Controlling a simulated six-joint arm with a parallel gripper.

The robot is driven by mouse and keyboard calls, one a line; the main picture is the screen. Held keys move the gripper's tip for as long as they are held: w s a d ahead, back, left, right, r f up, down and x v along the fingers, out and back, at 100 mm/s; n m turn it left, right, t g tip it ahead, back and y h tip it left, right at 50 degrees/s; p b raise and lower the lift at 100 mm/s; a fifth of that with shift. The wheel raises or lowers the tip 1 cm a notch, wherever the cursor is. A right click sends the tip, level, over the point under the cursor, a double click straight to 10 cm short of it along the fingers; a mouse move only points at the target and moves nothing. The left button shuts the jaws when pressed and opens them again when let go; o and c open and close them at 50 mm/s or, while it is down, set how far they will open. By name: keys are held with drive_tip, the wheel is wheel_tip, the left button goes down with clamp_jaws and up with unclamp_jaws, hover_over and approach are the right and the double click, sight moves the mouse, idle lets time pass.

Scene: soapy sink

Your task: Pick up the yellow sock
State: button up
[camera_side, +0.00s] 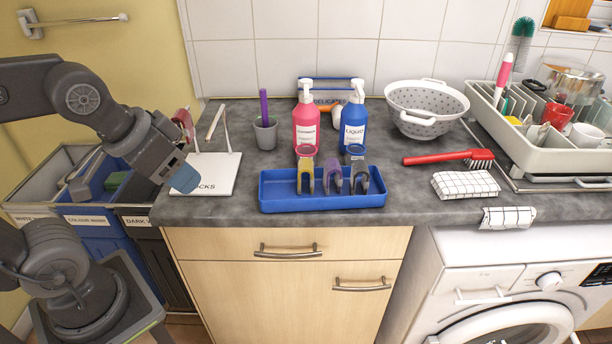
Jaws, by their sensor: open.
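A small yellow-tan folded item (305,178), which looks like the yellow sock, stands upright in the blue tray (280,202) on the worktop. It is the leftmost of the items in a row there. A purple item (333,178) and a dark grey one (360,180) stand to its right. My gripper (184,180) is at the left end of the worktop, pointing down and right, well left of the tray and apart from the yellow item. It is open, with a blue tip showing; the gap between its fingers is hard to see. A white board marked as socks (216,178) lies just right of it.
Pink (305,126) and blue (353,124) pump bottles stand close behind the tray. A grey cup (265,136) stands behind left, and a colander (427,106) behind right. A red brush (450,157) and checked cloth (465,185) lie to the right. Laundry bins (95,222) stand at left.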

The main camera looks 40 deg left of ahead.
drive_tip(key=w+r+n+g, duration=0.2)
drive_tip(key=w+r+n, duration=0.15)
drive_tip(key=w, duration=0.85)
drive_tip(key=n+g+y, duration=0.1)
drive_tip(key=n+g, duration=0.1)
drive_tip(key=n, duration=0.3)
approach(306, 164)
drive_tip(key=f, duration=0.4)
drive_tip(key=w+f, duration=0.1)
drive_tip(key=f, duration=0.3)
drive_tip(key=a+f, duration=0.1)
drive_tip(key=f, duration=0.4)
drive_tip(key=shift+w+a, duration=0.1)
drive_tip(key=shift+w, duration=0.15)
drive_tip(key=c, duration=0.7)
drive_tip(key=shift+r, duration=0.15)
